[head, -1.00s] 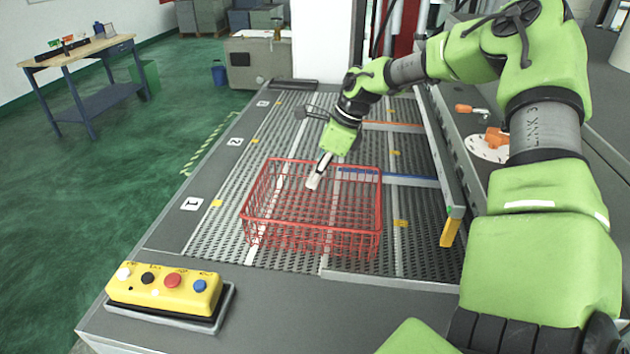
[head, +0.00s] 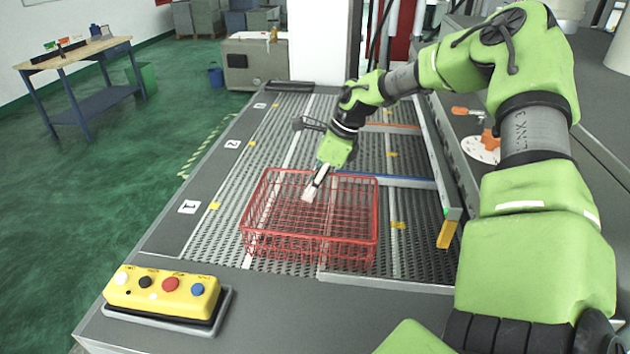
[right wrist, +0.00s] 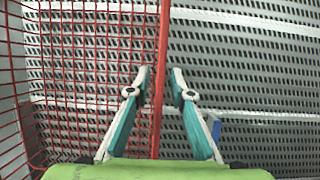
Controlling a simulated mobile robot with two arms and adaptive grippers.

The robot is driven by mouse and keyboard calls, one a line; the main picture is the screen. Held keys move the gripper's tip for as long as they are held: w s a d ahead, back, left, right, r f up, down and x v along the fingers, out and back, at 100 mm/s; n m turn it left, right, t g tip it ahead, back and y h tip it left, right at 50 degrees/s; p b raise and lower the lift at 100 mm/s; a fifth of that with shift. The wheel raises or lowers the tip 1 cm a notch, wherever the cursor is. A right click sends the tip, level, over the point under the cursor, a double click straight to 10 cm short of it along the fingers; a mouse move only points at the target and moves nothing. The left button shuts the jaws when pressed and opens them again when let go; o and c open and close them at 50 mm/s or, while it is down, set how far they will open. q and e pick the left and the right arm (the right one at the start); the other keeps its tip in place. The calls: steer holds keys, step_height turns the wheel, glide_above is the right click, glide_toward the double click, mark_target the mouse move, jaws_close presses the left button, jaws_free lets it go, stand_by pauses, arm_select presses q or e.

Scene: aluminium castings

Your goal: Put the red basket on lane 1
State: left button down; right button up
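The red wire basket (head: 300,246) stands upright at the near part of the deck, beside the lane label 1 (head: 189,207) and on the near side of the blue divider (head: 410,182). It appears to rest on the slatted surface. My right gripper (head: 308,196) reaches down at the basket's far side. In the right wrist view its fingers (right wrist: 160,82) stand on either side of a red basket wall (right wrist: 164,40), slightly parted, with narrow gaps beside the wall. My left gripper is not in view.
A yellow button box (head: 165,293) sits on the near left corner. An orange divider (head: 393,127) lies farther back, beside the lane marked 2 (head: 232,144). A rail with a yellow end (head: 447,235) borders the right. The far lanes look free.

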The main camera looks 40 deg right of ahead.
steer(key=shift+r, duration=0.25)
steer(key=shift+d+r, duration=0.15)
steer(key=shift+r, duration=0.2)
steer(key=b+v, duration=0.3)
steer(key=v, duration=0.8)
steer(key=shift+s, duration=0.2)
steer(key=shift+f, duration=0.15)
